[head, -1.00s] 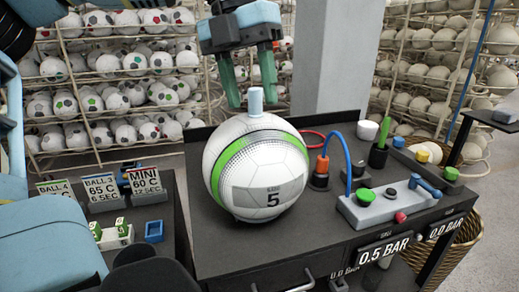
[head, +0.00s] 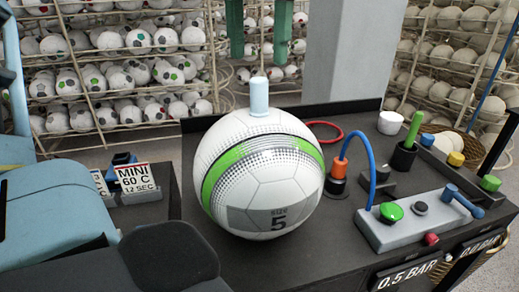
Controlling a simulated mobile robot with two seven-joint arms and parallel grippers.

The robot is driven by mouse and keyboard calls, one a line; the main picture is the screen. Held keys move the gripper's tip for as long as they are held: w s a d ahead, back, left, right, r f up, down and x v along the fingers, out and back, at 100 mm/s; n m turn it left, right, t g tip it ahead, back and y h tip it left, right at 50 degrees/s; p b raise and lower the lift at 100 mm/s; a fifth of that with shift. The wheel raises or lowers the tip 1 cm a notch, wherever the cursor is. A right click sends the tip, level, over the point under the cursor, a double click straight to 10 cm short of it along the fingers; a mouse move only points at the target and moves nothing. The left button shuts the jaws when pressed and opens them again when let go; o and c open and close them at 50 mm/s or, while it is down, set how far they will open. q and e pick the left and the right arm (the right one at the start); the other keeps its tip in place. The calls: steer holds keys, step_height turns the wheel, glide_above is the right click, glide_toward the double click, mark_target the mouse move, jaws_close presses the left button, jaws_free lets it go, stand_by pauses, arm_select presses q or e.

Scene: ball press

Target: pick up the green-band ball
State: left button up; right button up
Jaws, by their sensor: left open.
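The green-band ball (head: 258,180) is white with a green band, a dotted pattern and a "SIZE 5" label. It sits on the dark bench in the middle of the head view. A pale blue peg (head: 259,97) stands upright on its top. My left gripper (head: 259,56) shows only as two green fingers at the top edge. They are open and spread, empty, above the peg in the picture and apart from it. The rest of that gripper is cut off by the frame. My right gripper is not in view.
On the bench (head: 340,240), right of the ball, are a red ring (head: 323,125), an orange-capped fitting (head: 338,175) with a blue hose, a grey control box (head: 415,220) with a green button, and a white cup (head: 391,122). Ball racks stand behind. A "MINI" sign (head: 134,178) is at left.

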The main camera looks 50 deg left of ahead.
mark_target(259, 79)
arm_select(q)
steer(key=shift+a+f, duration=0.1)
steer(key=shift+f, duration=0.8)
steer(key=shift+d+f, duration=0.2)
steer(key=shift+f, duration=2.35)
jaws_close()
